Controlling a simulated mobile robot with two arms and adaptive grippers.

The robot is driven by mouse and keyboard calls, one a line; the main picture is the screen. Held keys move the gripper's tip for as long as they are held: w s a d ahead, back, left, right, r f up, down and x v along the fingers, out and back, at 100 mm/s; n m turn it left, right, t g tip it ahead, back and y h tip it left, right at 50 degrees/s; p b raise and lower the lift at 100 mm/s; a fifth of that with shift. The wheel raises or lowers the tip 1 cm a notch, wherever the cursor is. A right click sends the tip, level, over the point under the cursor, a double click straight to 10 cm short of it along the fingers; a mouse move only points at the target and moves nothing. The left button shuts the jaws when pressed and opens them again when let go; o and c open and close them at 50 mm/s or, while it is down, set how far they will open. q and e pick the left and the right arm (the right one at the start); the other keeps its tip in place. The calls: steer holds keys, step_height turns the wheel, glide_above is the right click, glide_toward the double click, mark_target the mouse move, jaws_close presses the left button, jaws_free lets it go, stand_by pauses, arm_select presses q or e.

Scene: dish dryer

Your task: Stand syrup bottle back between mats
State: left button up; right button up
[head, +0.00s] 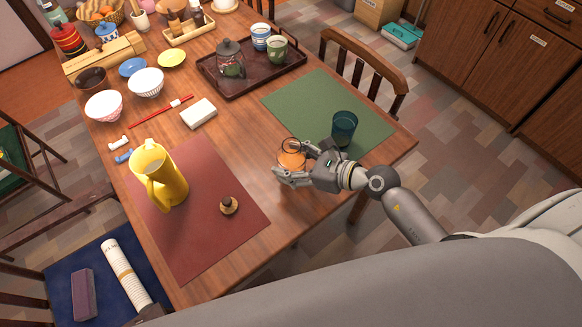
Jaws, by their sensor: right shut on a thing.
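My right gripper (295,166) is shut on an orange-amber object, apparently the syrup bottle (291,158), with a dark ring at its top. Fingers hide part of the bottle, and I cannot tell whether its base touches the table. In the picture they are over the bare wood strip between the dark red mat (200,250) on the left and the green mat (310,100) on the right. My left gripper is not in view.
A yellow pitcher (172,185) and a small round wooden-topped item (229,206) are on the red mat. A brown tray (212,82) with cups and a jar is behind.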

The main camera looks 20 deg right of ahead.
steer(key=shift+w+f, duration=0.2)
steer(key=shift+w, duration=0.05)
steer(key=shift+w+f+b, duration=0.1)
steer(key=shift+f+b, duration=0.25)
steer(key=shift+f, duration=1.2)
steer(key=shift+f, duration=0.2)
steer(key=o, duration=1.4)
steer(key=shift+c, duration=0.2)
